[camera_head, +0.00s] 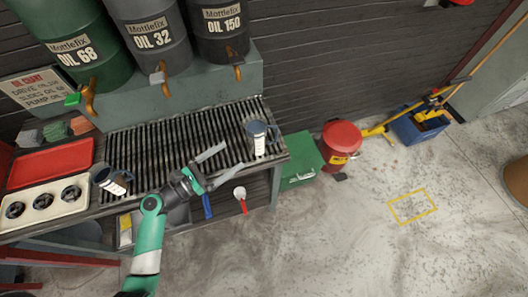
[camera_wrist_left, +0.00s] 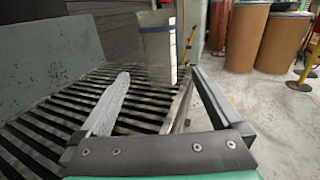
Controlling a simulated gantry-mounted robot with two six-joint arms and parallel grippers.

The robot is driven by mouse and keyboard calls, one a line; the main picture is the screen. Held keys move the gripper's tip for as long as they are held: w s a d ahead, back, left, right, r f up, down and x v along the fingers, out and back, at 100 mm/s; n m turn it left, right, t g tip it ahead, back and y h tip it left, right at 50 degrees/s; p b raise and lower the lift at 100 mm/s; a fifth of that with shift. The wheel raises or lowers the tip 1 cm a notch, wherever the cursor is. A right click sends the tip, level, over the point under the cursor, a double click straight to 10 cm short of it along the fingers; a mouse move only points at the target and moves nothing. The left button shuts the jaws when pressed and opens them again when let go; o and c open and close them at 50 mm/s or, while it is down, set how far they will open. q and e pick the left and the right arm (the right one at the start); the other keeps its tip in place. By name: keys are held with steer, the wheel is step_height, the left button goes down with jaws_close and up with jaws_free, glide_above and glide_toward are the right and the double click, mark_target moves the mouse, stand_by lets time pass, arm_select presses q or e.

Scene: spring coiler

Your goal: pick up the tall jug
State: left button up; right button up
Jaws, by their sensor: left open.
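A blue-grey jug (camera_head: 258,138) with a white scale strip stands upright at the right end of the slatted drip grate (camera_head: 170,140). A similar jug (camera_head: 112,180) stands at the grate's front left; I cannot tell for certain which is taller. My left gripper (camera_head: 230,161) is open and empty over the front right of the grate. Its fingers point toward the right jug, apart from it. In the left wrist view the jug (camera_wrist_left: 158,52) stands ahead, beyond the open fingers (camera_wrist_left: 160,85). Its handle is not clear there. My right gripper is not in view.
Oil drums (camera_head: 155,40) stand on a ledge behind the grate. A red tray (camera_head: 52,163) and a panel with round cups (camera_head: 45,202) lie left. A green box (camera_head: 300,162) and red can (camera_head: 340,142) stand on the floor right. The grate between the jugs is mostly clear.

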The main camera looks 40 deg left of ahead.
mark_target(249, 142)
arm_select(q)
steer(key=shift+a+r, duration=0.1)
steer(key=shift+r, duration=0.05)
steer(key=shift+w, duration=0.4)
steer(key=w, duration=0.2)
steer(key=w+b, duration=0.1)
steer(key=w, duration=0.1)
steer(key=w+d, duration=0.1)
steer(key=w, duration=0.2)
steer(key=w+b, duration=0.1)
steer(key=w, duration=0.1)
steer(key=w+b, duration=0.1)
steer(key=w, duration=0.1)
steer(key=shift+d+r, duration=0.2)
steer(key=shift+d, duration=0.2)
steer(key=c, duration=1.5)
